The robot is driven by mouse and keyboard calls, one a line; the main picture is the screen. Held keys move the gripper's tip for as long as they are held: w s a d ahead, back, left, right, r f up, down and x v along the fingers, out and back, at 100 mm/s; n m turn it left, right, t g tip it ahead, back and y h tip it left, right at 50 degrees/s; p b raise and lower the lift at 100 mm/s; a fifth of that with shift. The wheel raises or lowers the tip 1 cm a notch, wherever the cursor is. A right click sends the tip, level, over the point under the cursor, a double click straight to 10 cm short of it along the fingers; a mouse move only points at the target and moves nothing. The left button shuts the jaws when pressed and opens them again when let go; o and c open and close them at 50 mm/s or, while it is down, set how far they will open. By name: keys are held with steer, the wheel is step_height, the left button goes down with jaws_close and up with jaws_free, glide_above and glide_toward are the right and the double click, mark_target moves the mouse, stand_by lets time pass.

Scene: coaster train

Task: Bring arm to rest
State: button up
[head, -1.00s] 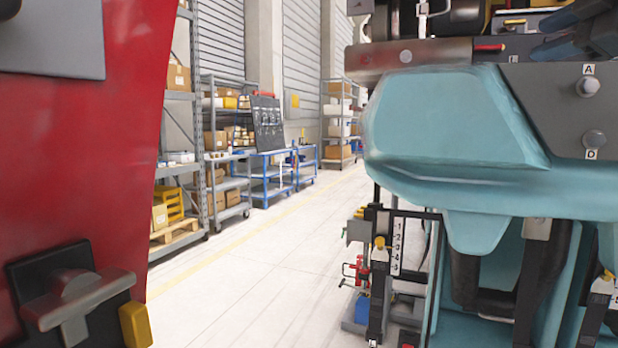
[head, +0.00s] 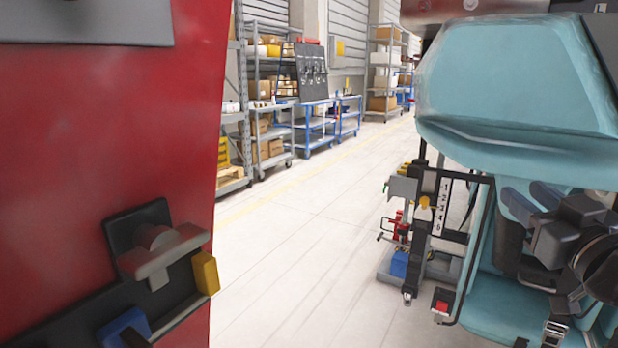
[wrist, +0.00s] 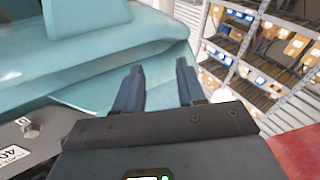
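My gripper (wrist: 160,68) shows in the wrist view with its two dark blue fingers apart and nothing between them. In the head view my gripper (head: 531,203) is at the lower right, in front of the teal coaster car (head: 515,80) and below its large rounded upper part. The teal surface (wrist: 90,55) also fills the upper left of the wrist view, beyond the fingers. I cannot tell how far the fingertips are from it.
A red panel (head: 110,130) with a grey latch handle (head: 160,255) stands close at the left. A stand with a numbered strip (head: 441,207) is beside the teal car. Shelves (head: 385,75) and blue carts (head: 315,125) line the back. The pale floor (head: 310,235) between is clear.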

steer(key=s+a+f+m+g+h+p, duration=0.1)
steer(key=s+a+f+m, duration=0.1)
steer(key=s+a+f, duration=0.5)
steer(key=s+a+f+m+g+h+p, duration=0.1)
steer(key=s+a+f+m, duration=0.15)
steer(key=s+f, duration=0.75)
steer(key=s+a+f+n+g+y+p, duration=0.1)
steer(key=s+a+n+g+y, duration=0.1)
steer(key=s, duration=2.3)
steer(key=shift+s+a+f+g+p, duration=0.15)
steer(key=shift+s+a+g+p, duration=0.15)
steer(key=shift+a+g, duration=0.15)
